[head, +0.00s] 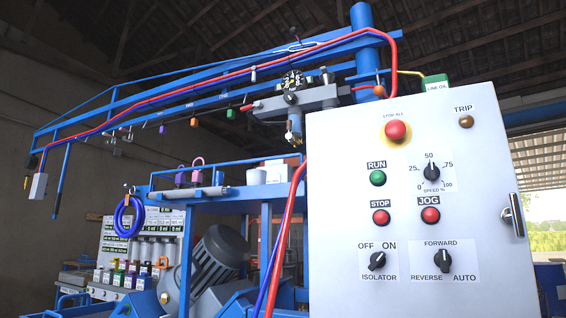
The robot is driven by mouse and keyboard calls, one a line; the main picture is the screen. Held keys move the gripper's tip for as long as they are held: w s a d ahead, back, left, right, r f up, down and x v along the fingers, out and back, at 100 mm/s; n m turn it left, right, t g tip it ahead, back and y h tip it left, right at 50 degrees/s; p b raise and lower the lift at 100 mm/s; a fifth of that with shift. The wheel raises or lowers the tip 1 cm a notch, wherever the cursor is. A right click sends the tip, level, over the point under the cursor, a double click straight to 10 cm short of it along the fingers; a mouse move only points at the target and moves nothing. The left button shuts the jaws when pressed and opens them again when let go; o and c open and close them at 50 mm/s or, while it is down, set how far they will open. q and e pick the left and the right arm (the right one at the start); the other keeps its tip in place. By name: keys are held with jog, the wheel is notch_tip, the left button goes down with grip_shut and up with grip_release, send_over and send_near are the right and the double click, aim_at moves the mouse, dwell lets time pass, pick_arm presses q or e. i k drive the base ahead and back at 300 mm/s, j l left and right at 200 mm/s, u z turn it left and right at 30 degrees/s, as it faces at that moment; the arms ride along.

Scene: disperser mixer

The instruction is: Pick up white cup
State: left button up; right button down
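A small white cup-like thing (256,177) stands on the blue machine frame, left of the control panel. A larger white object (276,172) is right beside it, and I cannot tell whether that is a cup or a roll. Both are small in the head view, and their lower edges are hard to make out. Neither of my grippers shows in this view.
A grey control panel (470,135) with buttons and knobs fills the right side. Red and blue hoses (284,228) run down left of it. A grey motor (220,254) sits below. Blue overhead beams (225,80) cross above. Small coloured containers (130,268) stand at lower left.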

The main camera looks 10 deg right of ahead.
aim_at(254, 177)
jog(key=i+j+z, duration=0.15)
jog(key=j, duration=0.3)
jog(key=i+j+z, duration=0.15)
jog(key=j, duration=0.25)
jog(key=j+z, duration=0.1)
jog(key=j, duration=0.35)
jog(key=i+j+z, duration=0.15)
jog(key=j, duration=0.35)
